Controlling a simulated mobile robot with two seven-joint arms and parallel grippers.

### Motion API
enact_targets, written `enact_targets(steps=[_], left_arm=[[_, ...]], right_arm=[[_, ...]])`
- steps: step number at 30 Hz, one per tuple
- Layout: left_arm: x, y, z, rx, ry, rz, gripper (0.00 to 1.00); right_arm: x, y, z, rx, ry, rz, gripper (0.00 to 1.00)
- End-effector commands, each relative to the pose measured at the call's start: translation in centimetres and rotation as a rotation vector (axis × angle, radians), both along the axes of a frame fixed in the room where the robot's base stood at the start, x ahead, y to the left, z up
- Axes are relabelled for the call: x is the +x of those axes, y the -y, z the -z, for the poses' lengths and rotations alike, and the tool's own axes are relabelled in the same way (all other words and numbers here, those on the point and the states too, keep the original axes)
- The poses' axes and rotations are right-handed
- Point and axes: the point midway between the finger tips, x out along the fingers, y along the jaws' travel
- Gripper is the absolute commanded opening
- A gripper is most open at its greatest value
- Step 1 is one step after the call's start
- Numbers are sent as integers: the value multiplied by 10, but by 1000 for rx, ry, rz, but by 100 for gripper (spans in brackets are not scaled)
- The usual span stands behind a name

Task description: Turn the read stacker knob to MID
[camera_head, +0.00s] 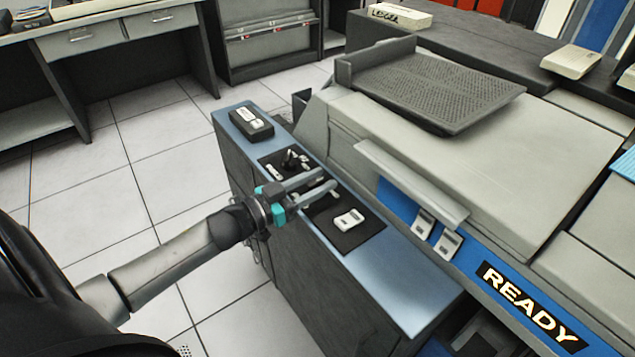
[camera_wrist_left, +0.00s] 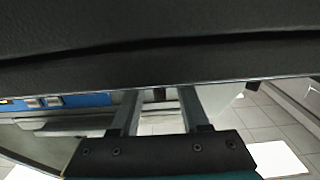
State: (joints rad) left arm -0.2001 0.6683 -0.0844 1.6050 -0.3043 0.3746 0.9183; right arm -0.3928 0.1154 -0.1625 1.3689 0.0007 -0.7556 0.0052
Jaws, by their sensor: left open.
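A black knob (camera_head: 290,158) stands on a dark plate with small white labels, set in the blue-topped side console (camera_head: 393,281). The labels are too small to read, so I cannot tell its setting or whether it is the read stacker knob. My left gripper (camera_head: 329,178) is open and empty in the head view, its two grey fingers over the console's middle plates just in front of the knob. The fingers hide part of the plates. In the left wrist view the open fingers (camera_wrist_left: 158,97) reach toward a dark surface filling the top. My right gripper is not in view.
A black box with white labels (camera_head: 251,122) sits at the console's far end. A white switch (camera_head: 349,219) is on the near plate. The large grey machine with a READY sign (camera_head: 530,305) rises on the right. Tiled floor (camera_head: 155,150) is open to the left.

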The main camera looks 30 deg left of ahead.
Motion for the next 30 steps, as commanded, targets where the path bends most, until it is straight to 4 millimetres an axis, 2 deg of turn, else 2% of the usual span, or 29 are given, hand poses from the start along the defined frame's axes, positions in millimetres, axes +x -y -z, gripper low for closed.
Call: enact_targets(steps=[7, 19, 30], left_arm=[[0, 0, 0, 1, 0, 0, 45], [0, 0, 0, 1, 0, 0, 0], [0, 0, 0, 0, 0, 0, 0]], right_arm=[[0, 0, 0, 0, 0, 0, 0], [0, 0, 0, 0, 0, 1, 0], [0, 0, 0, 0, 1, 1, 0]])
